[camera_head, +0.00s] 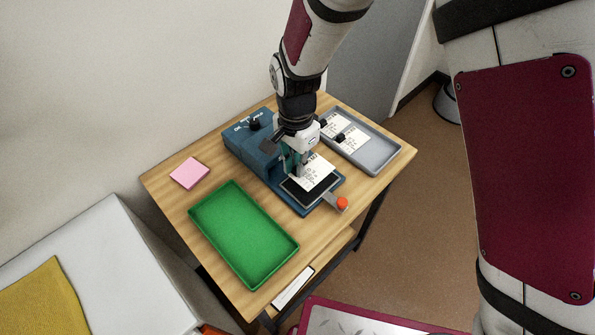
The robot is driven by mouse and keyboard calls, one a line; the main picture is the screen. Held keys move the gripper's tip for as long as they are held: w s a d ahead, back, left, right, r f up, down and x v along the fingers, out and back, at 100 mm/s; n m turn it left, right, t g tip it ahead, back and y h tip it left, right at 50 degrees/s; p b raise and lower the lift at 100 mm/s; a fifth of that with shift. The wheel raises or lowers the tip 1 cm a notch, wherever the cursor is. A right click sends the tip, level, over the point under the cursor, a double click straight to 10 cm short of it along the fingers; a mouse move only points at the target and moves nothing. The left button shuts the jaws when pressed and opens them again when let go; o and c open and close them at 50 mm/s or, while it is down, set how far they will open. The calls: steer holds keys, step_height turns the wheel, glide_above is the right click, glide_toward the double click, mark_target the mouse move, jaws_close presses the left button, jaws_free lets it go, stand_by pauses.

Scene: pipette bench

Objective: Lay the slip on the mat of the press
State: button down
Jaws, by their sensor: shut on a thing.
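My gripper (297,168) is over the blue press (253,150) and is shut on a white printed slip (318,175). The slip overlaps the far right part of the dark mat (300,193) on the press base; I cannot tell whether it touches the mat. The press has a lever with an orange-red knob (342,203) at its front right. The fingertips and the gripped edge of the slip are partly hidden by my gripper.
A grey tray (382,157) with white printed slips and dark clips stands at the right back. A green tray (243,235) is at the front left, and a pink pad (190,173) at the left. Bare wooden tabletop (172,205) lies around them.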

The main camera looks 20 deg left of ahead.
steer(key=f+b, duration=0.1)
steer(key=f, duration=0.1)
steer(key=f+b, duration=0.1)
steer(key=shift+w+f+b, duration=0.2)
steer(key=shift+f+b, duration=0.15)
steer(key=shift+f, duration=0.05)
steer(key=shift+s+r, duration=0.1)
steer(key=c, duration=1.6)
jaws_free()
